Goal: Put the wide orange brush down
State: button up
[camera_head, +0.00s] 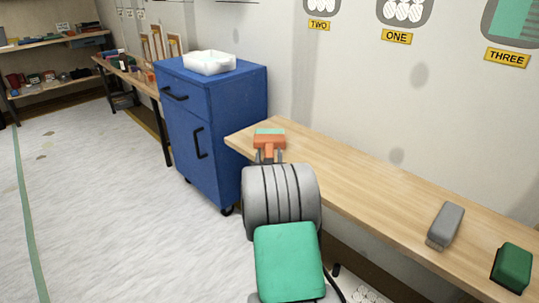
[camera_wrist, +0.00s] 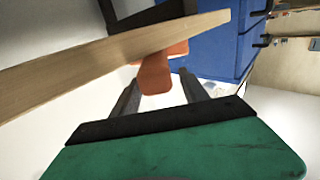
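The wide orange brush (camera_head: 268,138) lies at the left end of the long wooden table (camera_head: 360,182), its teal strip facing away from me. In the wrist view its orange handle (camera_wrist: 154,74) sticks out past the table edge toward me. My gripper (camera_head: 268,158) is at the handle end, with one finger on each side of it. In the wrist view the fingers (camera_wrist: 159,78) stand apart, with a visible gap between the handle and the right finger. The left finger is very near the handle; contact there is unclear.
A blue cabinet (camera_head: 213,130) with a white tray (camera_head: 209,62) on top stands left of the table. A grey brush-like tool (camera_head: 445,224) and a green block (camera_head: 513,267) lie at the table's right end. The tabletop between is clear.

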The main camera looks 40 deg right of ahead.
jog(key=shift+r, duration=0.15)
jog(key=shift+s+a+p, duration=0.25)
jog(key=shift+p, duration=0.1)
jog(key=p+v, duration=0.1)
jog(key=v, duration=1)
jog(key=s+a+f+n+g+y, duration=0.1)
jog(key=a+f+n+g+y, duration=0.2)
jog(key=a, duration=0.8)
jog(key=a+f+g+y, duration=0.25)
jog(key=a+y, duration=0.35)
jog(key=a, duration=0.4)
jog(key=s+a+n+g+y, duration=0.3)
jog(key=s+a+n+g, duration=0.2)
jog(key=s+a, duration=0.8)
jog(key=shift+s+a+r+n+g+y, duration=0.35)
jog(key=shift+s+g, duration=0.1)
jog(key=shift+s, duration=0.1)
